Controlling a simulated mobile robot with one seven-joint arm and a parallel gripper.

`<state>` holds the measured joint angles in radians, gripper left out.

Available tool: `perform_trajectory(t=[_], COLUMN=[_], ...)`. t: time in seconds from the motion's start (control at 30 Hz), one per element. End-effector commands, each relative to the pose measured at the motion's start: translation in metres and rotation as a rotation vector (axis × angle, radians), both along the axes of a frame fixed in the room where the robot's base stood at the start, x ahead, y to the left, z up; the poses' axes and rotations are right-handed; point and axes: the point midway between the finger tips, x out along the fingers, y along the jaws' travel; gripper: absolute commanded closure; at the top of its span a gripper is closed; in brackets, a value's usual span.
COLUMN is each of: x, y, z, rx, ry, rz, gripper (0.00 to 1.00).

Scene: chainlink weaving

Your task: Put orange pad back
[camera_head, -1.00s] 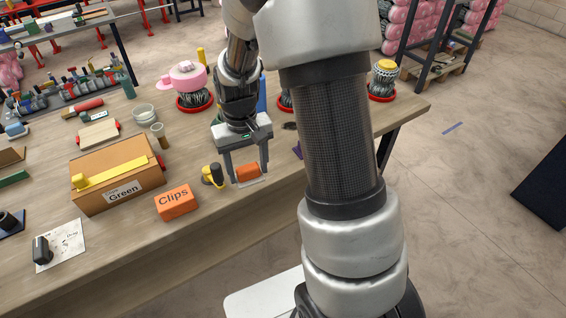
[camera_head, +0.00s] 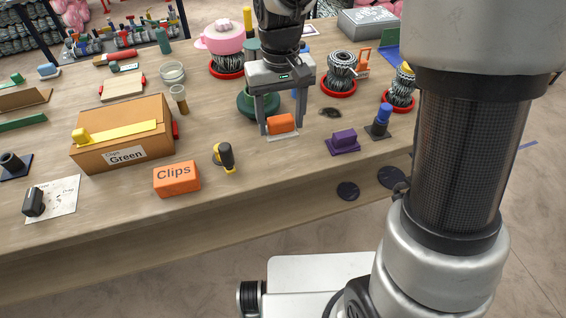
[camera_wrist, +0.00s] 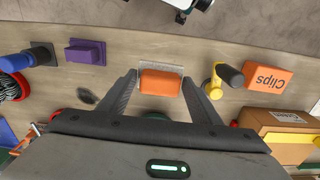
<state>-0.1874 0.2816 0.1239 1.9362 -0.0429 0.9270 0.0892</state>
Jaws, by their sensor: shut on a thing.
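The orange pad (camera_head: 281,123) is a small orange block on a thin grey plate (camera_head: 283,136). My gripper (camera_head: 282,126) points down over the table and is shut on the orange pad, with one finger at each side. The wrist view shows the pad (camera_wrist: 160,83) between the fingertips (camera_wrist: 160,84), with the plate along its far side. I cannot tell whether the plate touches the table. A purple pad (camera_head: 343,141) on a purple base stands to the right in the head view.
A yellow-and-black tool (camera_head: 224,157) and an orange Clips box (camera_head: 177,178) lie to the left. A blue-topped piece (camera_head: 381,121) stands right of the purple pad. A green round piece (camera_head: 247,103) and a red-based wire coil (camera_head: 340,75) stand behind. The wooden table (camera_head: 270,170) is bare in front.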

Motion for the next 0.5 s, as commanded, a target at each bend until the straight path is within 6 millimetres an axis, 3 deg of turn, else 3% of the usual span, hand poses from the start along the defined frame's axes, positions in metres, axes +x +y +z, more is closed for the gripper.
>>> perform_trajectory(t=[0.23, 0.5], x=[0.0, 0.0], y=[-0.001, -0.001], z=[-0.002, -0.044], rx=[0.0, -0.001], ry=[0.001, 0.003], rz=[-0.002, -0.002], gripper=[0.6, 0.6])
